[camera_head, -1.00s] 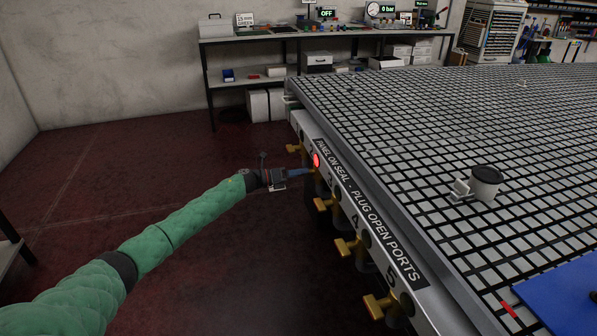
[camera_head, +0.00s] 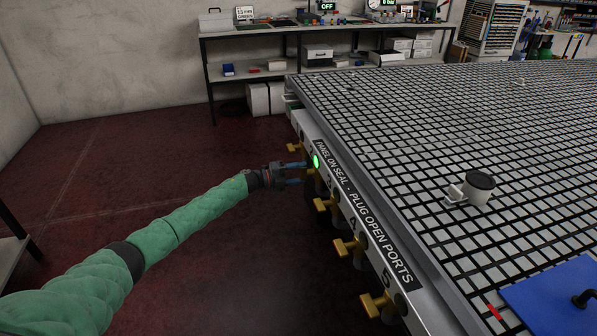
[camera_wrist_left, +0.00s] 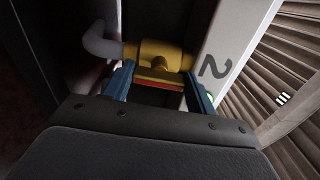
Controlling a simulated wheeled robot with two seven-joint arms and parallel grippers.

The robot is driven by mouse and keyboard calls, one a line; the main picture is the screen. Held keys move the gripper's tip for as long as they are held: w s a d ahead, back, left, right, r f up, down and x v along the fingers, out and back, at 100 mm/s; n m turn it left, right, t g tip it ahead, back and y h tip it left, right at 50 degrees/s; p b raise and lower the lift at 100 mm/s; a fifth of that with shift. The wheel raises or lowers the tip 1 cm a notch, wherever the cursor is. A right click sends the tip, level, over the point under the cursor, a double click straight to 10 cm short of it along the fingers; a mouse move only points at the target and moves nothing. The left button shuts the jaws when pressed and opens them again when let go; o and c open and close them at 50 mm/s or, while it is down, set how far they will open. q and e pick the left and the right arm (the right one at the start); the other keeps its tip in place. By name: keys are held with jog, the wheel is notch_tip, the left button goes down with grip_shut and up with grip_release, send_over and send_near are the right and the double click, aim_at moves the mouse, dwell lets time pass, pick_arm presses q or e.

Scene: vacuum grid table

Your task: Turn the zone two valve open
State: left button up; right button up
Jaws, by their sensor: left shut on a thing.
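The zone two valve is a yellow body (camera_wrist_left: 165,52) with a red-edged handle, beside a white panel marked 2 (camera_wrist_left: 214,67) in the left wrist view. My left gripper (camera_wrist_left: 160,90) has its blue fingers on either side of the handle and is shut on it. In the head view my left gripper (camera_head: 303,173) is at the table's front edge, largely hiding this valve. A green lamp (camera_head: 316,161) is lit on the edge just beyond the fingers. My right gripper is not in view.
Other yellow valves (camera_head: 348,247) line the same table edge, close on both sides. The grid table (camera_head: 400,120) carries a dark-topped cup-like fitting (camera_head: 478,187) and a blue panel (camera_head: 555,300). The floor left of the table is clear.

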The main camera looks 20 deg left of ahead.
pick_arm(q)
jog(key=shift+a+n, duration=0.1)
jog(key=shift+n, duration=0.4)
jog(key=o, duration=1)
jog(key=v, duration=0.7)
jog(key=shift+s+a, duration=0.2)
jog(key=shift+a, duration=0.1)
